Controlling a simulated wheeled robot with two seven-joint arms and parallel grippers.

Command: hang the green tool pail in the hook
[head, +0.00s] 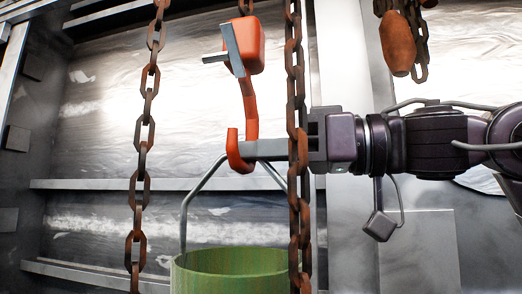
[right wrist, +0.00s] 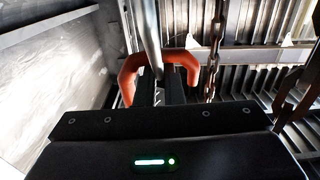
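The green tool pail (head: 230,272) hangs upright at the bottom of the head view, its lower part cut off. Its grey wire handle (head: 203,185) rises to the fingertips of my right gripper (head: 248,150), which reaches in from the right. The fingers look shut on the top of the handle. The orange hook (head: 249,105) hangs from above, and its curved lower end is at the fingertips. In the right wrist view the hook (right wrist: 184,58) arches around the fingers (right wrist: 160,92). I cannot tell whether the handle rests on the hook. My left gripper is not in view.
A rusty chain (head: 142,165) hangs left of the hook. Another chain (head: 296,210) hangs in front of my right gripper and the pail's right side. An orange-brown weight (head: 397,43) hangs with chain at the upper right. Metal wall panels stand behind.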

